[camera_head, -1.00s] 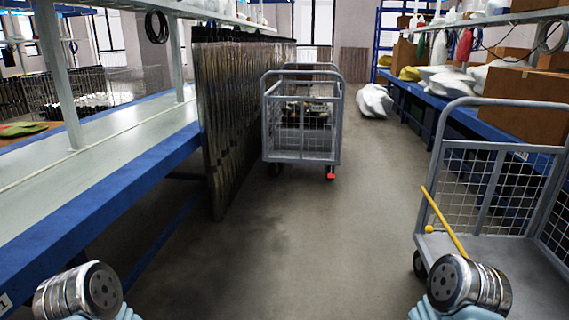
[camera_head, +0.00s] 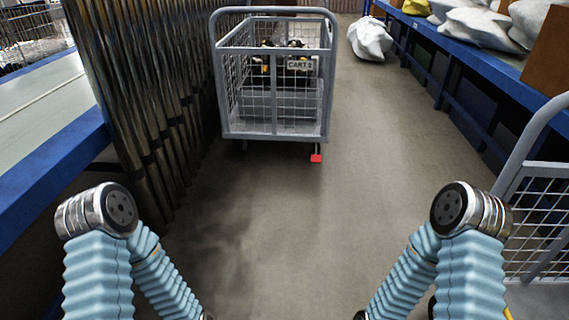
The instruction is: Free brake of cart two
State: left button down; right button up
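Cart two (camera_head: 274,135) is a grey wire-mesh cart in the aisle ahead. A plate on it reads "CART 2", and dark items show inside it. A red pedal (camera_head: 316,158), which looks like its brake, sticks out low by the front right wheel, close to the floor. Both of my arms are bent in the foreground, well short of the cart. Their lower ends run out of the bottom of the picture, so neither gripper shows. Nothing of mine touches the cart.
A blue-edged bench (camera_head: 62,165) and a row of dark hanging strips (camera_head: 150,110) line the left. Another grey cart (camera_head: 540,210) stands close at right. A blue table (camera_head: 480,60) and a white sack (camera_head: 370,38) are farther back. The floor (camera_head: 290,230) before cart two is clear.

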aim_at(315, 158)
jog(key=i+l+z, duration=0.1)
jog(key=i, duration=0.2)
jog(key=i+l, duration=0.25)
jog(key=i+j, duration=0.1)
jog(key=i, duration=1)
jog(key=i+j, duration=0.1)
jog(key=i, duration=1)
jog(key=l+z, duration=0.05)
